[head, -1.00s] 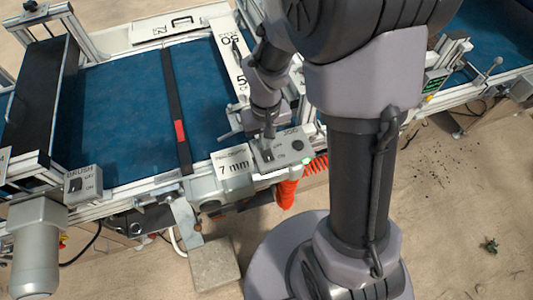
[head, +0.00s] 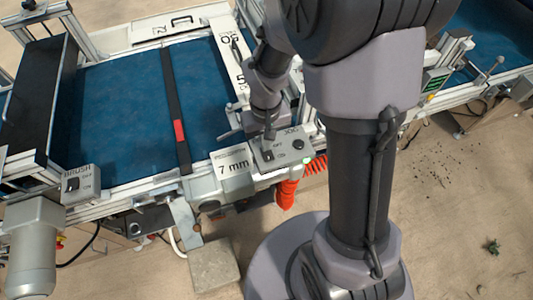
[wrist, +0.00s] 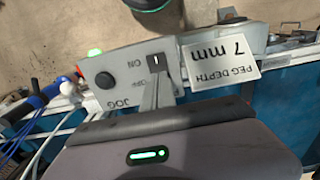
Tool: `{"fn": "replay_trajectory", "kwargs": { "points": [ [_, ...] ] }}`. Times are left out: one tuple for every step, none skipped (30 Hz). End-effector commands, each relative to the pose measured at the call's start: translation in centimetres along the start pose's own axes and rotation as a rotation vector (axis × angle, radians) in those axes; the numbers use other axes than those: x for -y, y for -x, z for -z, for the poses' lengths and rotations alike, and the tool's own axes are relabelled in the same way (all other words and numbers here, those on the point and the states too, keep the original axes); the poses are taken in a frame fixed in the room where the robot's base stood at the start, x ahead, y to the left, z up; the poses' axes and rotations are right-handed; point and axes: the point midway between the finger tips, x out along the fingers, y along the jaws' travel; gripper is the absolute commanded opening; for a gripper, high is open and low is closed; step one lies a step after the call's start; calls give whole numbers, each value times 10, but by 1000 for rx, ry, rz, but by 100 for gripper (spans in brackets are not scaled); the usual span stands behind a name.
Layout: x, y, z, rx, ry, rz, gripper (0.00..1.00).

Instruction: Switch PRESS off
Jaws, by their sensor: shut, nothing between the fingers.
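A grey control box (head: 290,152) on the machine's front edge carries a black rocker switch (head: 267,156), with ON and OFF marks beside it. The same switch shows in the wrist view (wrist: 155,63). No PRESS label is readable; my gripper covers part of the box face by the switch. I cannot tell which way the rocker is tipped. My gripper (head: 269,138) is shut and empty, its fingertips close to the switch. In the wrist view the fingertips (wrist: 152,85) lie just below the switch, over the OFF mark; contact cannot be told.
A round black JOG button (wrist: 104,80) and a lit green lamp (wrist: 95,52) sit on the same box. A PEG DEPTH 7 mm plate (head: 233,162) is beside it. A BRUSH switch box (head: 82,184) stands at left. A red coiled cable (head: 287,190) hangs below.

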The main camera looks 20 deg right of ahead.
Motion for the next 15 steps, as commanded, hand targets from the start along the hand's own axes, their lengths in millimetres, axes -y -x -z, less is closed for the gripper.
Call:
{"fn": "replay_trajectory", "kwargs": {
  "points": [
    [0,-1,0,0,0,0,0],
    [0,-2,0,0,0,0,0],
    [0,-2,0,0,0,0,0],
    [0,-3,0,0,0,0,0],
    [0,-3,0,0,0,0,0],
    [0,-4,0,0,0,0,0],
    [0,-4,0,0,0,0,0],
    [0,-5,0,0,0,0,0],
    [0,-6,0,1,0,0,0],
    [0,-6,0,1,0,0,0],
    [0,-6,0,1,0,0,0],
    [0,-7,0,1,0,0,0],
    [0,-8,0,1,0,0,0],
    [0,-8,0,1,0,0,0],
    [0,-8,0,1,0,0,0]
  ]
}}
